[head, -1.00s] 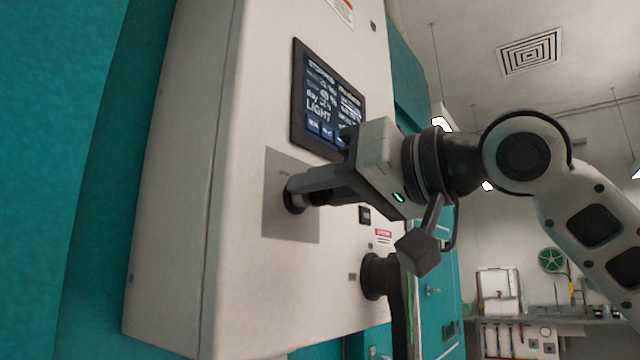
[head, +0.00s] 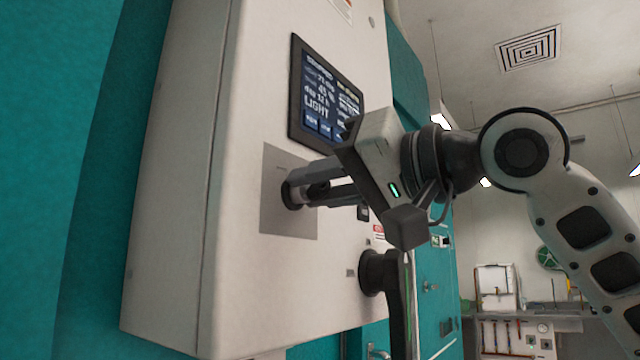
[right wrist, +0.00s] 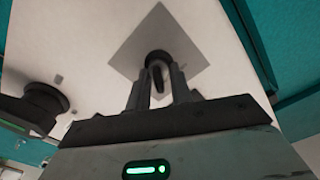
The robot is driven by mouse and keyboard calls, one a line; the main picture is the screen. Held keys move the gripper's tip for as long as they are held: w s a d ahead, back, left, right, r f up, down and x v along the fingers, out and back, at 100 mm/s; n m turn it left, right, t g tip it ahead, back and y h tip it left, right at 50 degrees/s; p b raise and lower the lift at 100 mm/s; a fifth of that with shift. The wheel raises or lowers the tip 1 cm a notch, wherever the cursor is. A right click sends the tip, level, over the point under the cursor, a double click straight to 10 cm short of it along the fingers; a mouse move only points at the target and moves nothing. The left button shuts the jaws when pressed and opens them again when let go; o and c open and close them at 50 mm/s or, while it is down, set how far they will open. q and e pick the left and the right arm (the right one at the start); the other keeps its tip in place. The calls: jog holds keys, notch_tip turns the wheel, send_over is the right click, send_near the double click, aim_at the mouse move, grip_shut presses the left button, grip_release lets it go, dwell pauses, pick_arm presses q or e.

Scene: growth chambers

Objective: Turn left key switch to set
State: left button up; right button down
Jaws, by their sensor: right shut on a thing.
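The key switch (head: 291,194) is a dark round collar on a grey square plate (head: 275,216) on the front of a white cabinet. My right gripper (head: 300,189) is shut on the key at this switch, with its fingers on either side of it. In the right wrist view the key (right wrist: 157,78) shows as a dark piece between the two fingertips, against the plate, which looks turned like a diamond there. The fingers hide much of the key in the head view, and I cannot read the switch markings. My left gripper is not in view.
A dark screen (head: 325,95) with text including LIGHT is above the plate. A black round-based handle (head: 378,272) sticks out below right, close under my wrist. Teal walls flank the cabinet. A bench (head: 530,325) stands far back right.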

jog(key=c, duration=1.6)
grip_release()
